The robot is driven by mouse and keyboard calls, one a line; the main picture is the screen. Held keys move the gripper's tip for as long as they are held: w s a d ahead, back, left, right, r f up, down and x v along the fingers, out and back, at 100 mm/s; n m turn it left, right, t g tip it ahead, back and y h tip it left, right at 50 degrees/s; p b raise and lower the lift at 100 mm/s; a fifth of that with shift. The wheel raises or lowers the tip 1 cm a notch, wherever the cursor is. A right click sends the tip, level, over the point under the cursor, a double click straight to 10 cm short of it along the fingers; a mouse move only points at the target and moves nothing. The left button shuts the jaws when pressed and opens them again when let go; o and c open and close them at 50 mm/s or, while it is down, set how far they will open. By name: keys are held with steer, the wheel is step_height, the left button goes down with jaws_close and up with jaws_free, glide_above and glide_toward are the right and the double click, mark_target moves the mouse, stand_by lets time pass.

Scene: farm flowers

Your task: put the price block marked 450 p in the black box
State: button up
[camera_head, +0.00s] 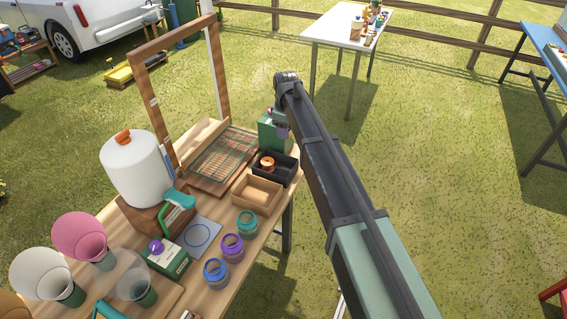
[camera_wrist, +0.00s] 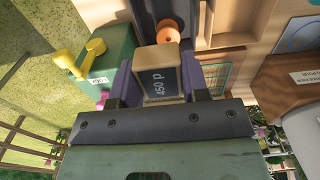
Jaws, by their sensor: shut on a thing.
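The price block (camera_wrist: 158,84), a wooden block with a dark face reading 450 p, is between the fingers of my gripper (camera_wrist: 160,78) in the wrist view. My gripper is shut on it. The black box (camera_head: 289,178) stands at the right end of the wooden table with an orange-topped item inside. In the wrist view the black box (camera_wrist: 143,12) shows just beyond the block, with the orange item (camera_wrist: 168,29) in it. In the head view the arm hides most of my gripper, and I cannot make out the block.
An open wooden box (camera_head: 257,193) sits beside the black box. A green box (camera_head: 268,131) stands behind it; a wooden frame (camera_head: 163,95) rises farther left. Colored jars (camera_head: 232,248) line the table's front edge.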

mark_target(285, 175)
steer(key=f+b, duration=2)
steer(key=shift+s+a+f, duration=0.1)
steer(key=shift+s+f, duration=0.15)
steer(key=shift+r, duration=0.3)
steer(key=shift+f, duration=0.15)
steer(key=o, duration=0.9)
step_height(285, 175, up, 12)
steer(key=p, duration=1.2)
steer(key=shift+r, duration=0.2)
